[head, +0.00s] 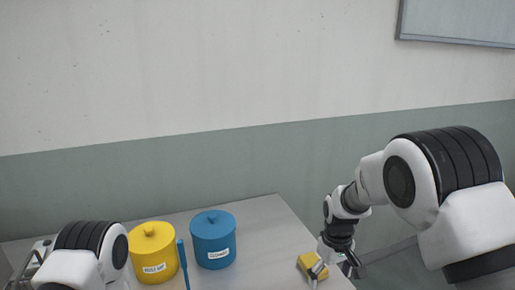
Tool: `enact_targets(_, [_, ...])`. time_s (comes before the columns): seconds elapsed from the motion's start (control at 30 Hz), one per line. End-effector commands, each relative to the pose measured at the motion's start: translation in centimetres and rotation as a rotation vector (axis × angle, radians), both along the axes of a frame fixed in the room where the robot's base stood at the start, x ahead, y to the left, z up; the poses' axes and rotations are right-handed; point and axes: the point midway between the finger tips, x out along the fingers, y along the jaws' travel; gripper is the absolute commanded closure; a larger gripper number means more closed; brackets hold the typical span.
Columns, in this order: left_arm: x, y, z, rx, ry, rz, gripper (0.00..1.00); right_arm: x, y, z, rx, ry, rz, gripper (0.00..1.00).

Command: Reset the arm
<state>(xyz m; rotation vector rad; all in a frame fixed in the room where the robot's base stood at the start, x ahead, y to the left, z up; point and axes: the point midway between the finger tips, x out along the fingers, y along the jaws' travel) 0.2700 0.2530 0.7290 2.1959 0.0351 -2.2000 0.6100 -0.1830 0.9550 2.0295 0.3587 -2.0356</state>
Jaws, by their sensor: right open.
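My right gripper (335,270) is at the right end of the table, pointing down, with its fingers apart. A yellow block (306,262) is just left of it; one finger overlaps the block in the picture, and I cannot tell whether they touch. I see nothing held between the fingers. My left arm shows at the bottom left, but its gripper is out of the picture.
A yellow lidded pot (153,252) and a blue lidded pot (213,241), both labelled, stand on the grey table (262,225). A blue upright stick (182,262) is between them. A metal object (38,250) is partly hidden at far left. The table between blue pot and block is clear.

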Motion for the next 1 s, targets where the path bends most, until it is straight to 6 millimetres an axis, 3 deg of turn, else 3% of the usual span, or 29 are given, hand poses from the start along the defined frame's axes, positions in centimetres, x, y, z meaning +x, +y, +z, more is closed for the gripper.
enact_targets(0.27, [0.0,0.0,0.0,0.0,-0.001,0.0,1.0,-2.8,-0.8,-5.4,0.011,0.115,-0.02,0.08])
enact_targets(0.37, [0.0,0.0,0.0,0.0,-0.001,0.0,1.0,-4.9,-1.2,-7.6,0.014,0.175,-0.03,0.08])
enact_targets(0.57, [0.0,0.0,0.0,0.0,0.0,0.0,1.0,-11.0,-2.6,-12.9,0.013,0.313,-0.055,0.08])
enact_targets(0.67, [0.0,0.0,0.0,0.0,0.0,0.0,1.0,-15.4,-3.6,-16.2,0.007,0.376,-0.077,0.08])
enact_targets(0.73, [0.0,0.0,0.0,0.0,0.0,0.0,1.0,-19.6,-4.4,-18.8,-0.001,0.415,-0.103,0.08])
enact_targets(0.83, [0.0,0.0,0.0,0.0,0.0,0.0,1.0,-27.6,-5.8,-22.3,-0.02,0.454,-0.156,0.08])
enact_targets(0.9, [0.0,0.0,0.0,0.0,0.0,0.0,1.0,-33.8,-6.6,-23.7,-0.034,0.439,-0.208,0.08])
enact_targets(1.0, [0.0,0.0,0.0,0.0,0.0,0.0,1.0,-38.0,-7.0,-23.4,-0.036,0.322,-0.279,0.08])
